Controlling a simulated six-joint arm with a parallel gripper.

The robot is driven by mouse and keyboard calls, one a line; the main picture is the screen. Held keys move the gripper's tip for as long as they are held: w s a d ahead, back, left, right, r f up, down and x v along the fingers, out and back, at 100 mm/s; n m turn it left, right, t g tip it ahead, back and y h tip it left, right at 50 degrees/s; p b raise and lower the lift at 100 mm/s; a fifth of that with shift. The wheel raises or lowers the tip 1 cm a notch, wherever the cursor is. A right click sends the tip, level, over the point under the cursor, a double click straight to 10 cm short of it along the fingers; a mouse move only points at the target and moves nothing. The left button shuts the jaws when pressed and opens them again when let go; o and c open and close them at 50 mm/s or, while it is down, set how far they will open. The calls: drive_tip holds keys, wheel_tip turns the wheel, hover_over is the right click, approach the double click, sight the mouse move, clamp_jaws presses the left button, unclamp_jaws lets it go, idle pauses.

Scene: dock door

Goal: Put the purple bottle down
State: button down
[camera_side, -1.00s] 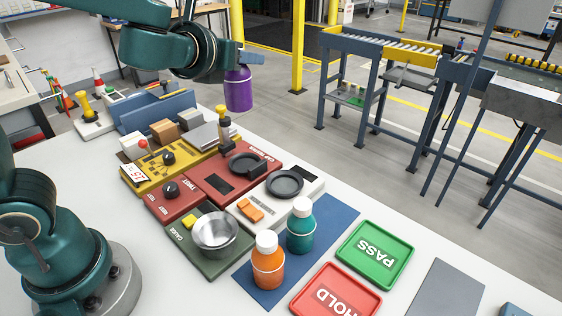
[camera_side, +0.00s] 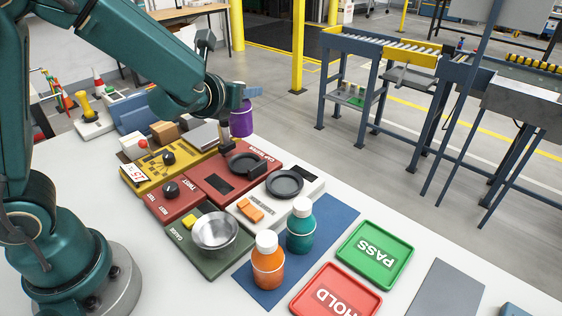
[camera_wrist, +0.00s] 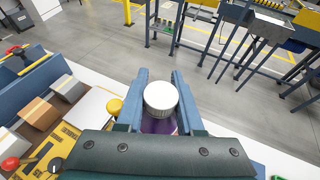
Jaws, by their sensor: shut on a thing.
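The purple bottle (camera_side: 241,121) is held in my gripper (camera_side: 238,94) near the far end of the table, beyond the red tester. In the wrist view my gripper (camera_wrist: 159,92) is shut around the bottle, whose white cap (camera_wrist: 160,97) shows between the two blue fingers. Only a little of the purple body shows below the cap there. The bottle looks upright. I cannot tell whether its base touches anything.
An orange bottle (camera_side: 268,266) and a teal bottle (camera_side: 301,230) stand on a blue mat (camera_side: 335,214). A green PASS tray (camera_side: 375,254) and a red HOLD tray (camera_side: 336,291) lie nearby. Yellow, red, white and green testers fill the table's middle.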

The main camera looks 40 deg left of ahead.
sight(236, 132)
drive_tip(key=shift+f, duration=4.1)
drive_tip(key=shift+f, duration=0.25)
drive_tip(key=c, duration=0.5)
unclamp_jaws()
drive_tip(key=shift+c, duration=0.2)
drive_tip(key=shift+s+r, duration=0.1)
drive_tip(key=shift+s, duration=0.05)
drive_tip(key=v, duration=0.6)
drive_tip(key=shift+s+d+r, duration=0.1)
drive_tip(key=shift+s+d, duration=0.1)
drive_tip(key=o, duration=0.4)
drive_tip(key=shift+s+d, duration=0.1)
drive_tip(key=shift+s, duration=0.15)
drive_tip(key=shift+o, duration=0.2)
drive_tip(key=shift+s+r, duration=0.1)
